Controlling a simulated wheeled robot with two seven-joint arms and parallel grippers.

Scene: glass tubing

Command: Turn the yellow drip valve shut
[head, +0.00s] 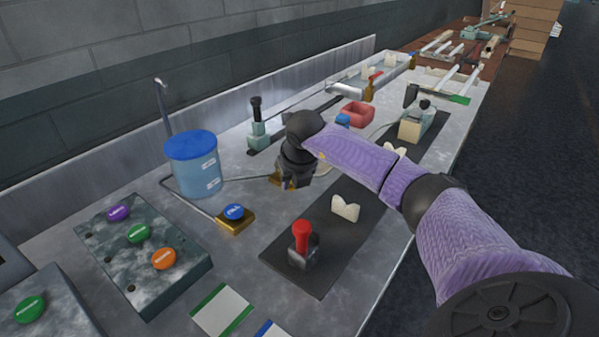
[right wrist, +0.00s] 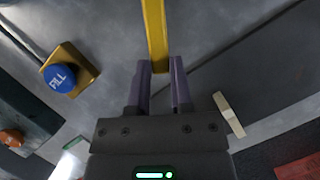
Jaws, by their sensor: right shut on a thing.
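The yellow drip valve shows in the right wrist view as a yellow bar (right wrist: 153,30) that comes down from the top edge to between my fingers. My right gripper (right wrist: 160,75) is shut on the lower end of this bar. How far the valve is turned cannot be told. My left gripper is not in view.
A red-knobbed lever (head: 304,240) and a cream V-block (head: 345,208) stand nearer on a dark mat. A red tray (head: 357,113) lies behind.

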